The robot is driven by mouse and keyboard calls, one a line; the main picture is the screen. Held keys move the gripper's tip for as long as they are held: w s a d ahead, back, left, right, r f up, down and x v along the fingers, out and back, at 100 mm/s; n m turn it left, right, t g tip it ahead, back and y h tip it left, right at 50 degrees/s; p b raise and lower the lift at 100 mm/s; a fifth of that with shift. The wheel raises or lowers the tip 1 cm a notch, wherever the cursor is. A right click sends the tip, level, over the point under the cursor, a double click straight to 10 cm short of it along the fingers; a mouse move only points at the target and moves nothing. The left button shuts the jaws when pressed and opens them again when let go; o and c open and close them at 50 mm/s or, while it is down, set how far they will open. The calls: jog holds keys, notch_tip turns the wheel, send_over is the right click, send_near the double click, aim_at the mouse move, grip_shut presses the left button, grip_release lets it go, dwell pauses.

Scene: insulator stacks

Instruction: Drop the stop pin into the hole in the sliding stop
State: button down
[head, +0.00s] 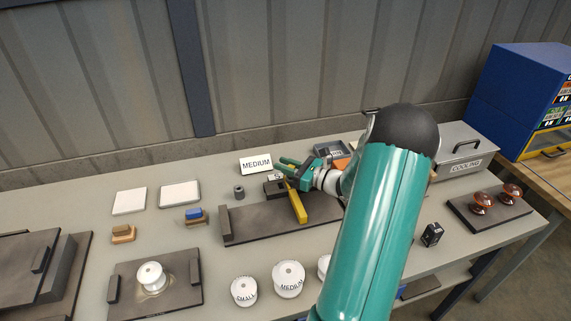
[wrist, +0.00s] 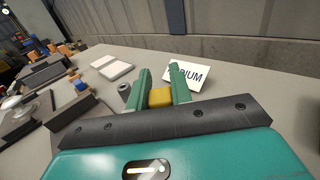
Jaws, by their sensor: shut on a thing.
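My gripper (head: 286,168) reaches in from the right, over the back edge of a dark measuring board (head: 262,227). Its green fingers also show in the wrist view (wrist: 160,84), closed on a yellow piece, which I take to be the head of the stop pin (wrist: 160,97). The pin's lower part is hidden. A yellow bar, apparently the sliding stop (head: 299,205), lies across the board just in front of and below the fingers. I cannot see the hole in it. I cannot tell whether the pin touches the stop.
A dark block (head: 273,188) stands behind the board and a grey hollow cylinder (head: 239,191) to its left. A MEDIUM card (head: 256,163) stands behind. White insulators (head: 288,277) stand in front. A COOLING box (head: 464,152) is at right.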

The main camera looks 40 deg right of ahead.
jog(key=shift+f, duration=0.35)
jog(key=c, duration=1.2)
grip_release()
jog(key=shift+o, duration=0.2)
jog(key=v, duration=1.3)
jog(key=shift+s+d+r, duration=0.1)
jog(key=shift+s+r, duration=0.05)
jog(key=shift+s, duration=0.25)
